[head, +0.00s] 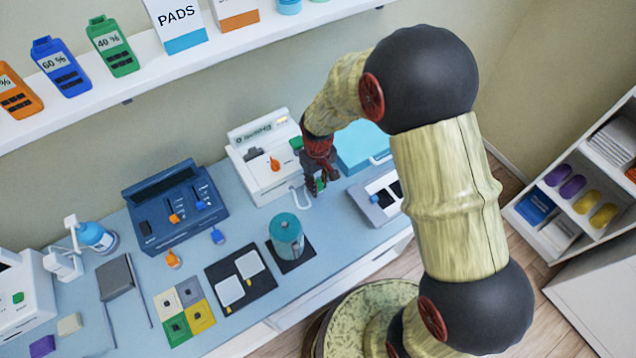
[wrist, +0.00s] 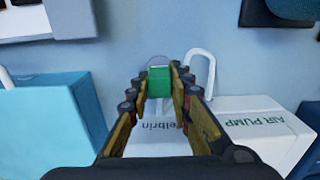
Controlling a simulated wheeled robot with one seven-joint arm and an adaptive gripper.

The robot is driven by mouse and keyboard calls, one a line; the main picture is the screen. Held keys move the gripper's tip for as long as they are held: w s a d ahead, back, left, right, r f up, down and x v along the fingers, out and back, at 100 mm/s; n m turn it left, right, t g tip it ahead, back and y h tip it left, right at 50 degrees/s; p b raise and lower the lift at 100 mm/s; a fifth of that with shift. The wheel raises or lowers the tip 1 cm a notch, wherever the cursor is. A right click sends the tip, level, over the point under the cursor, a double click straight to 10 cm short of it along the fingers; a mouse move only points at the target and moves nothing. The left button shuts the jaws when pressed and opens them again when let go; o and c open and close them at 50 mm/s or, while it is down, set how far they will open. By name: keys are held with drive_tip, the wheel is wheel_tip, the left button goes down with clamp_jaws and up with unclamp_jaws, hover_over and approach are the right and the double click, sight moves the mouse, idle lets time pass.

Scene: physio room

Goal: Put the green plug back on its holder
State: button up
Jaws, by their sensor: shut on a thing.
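The green plug (wrist: 159,83) is between my fingertips (wrist: 160,88) in the wrist view; my gripper is shut on it. In the head view my gripper (head: 317,184) hangs over the table just right of the white machine (head: 262,182), and a bit of green (head: 320,186) shows at its tips. The plug's lower end is hidden, so I cannot tell whether it touches anything. A white looped cord or hook (wrist: 201,66) is beside the plug in the wrist view. I cannot tell for certain which part is the plug's holder.
The white machine carries an orange plug (head: 275,164) and a green part (head: 296,143). A teal box (head: 362,148) stands behind my gripper, and a white panel device (head: 378,198) is to its right.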

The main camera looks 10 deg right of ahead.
drive_tip(key=shift+f+b, duration=0.35)
drive_tip(key=shift+f, duration=0.3)
idle(0.6)
drive_tip(key=o, duration=0.9)
drive_tip(key=shift+o, duration=0.3)
drive_tip(key=o, duration=0.4)
drive_tip(key=shift+c, duration=0.2)
drive_tip(key=shift+o, duration=0.4)
drive_tip(key=shift+r, duration=0.1)
drive_tip(key=shift+r+p, duration=2.5)
drive_tip(key=shift+r, duration=0.95)
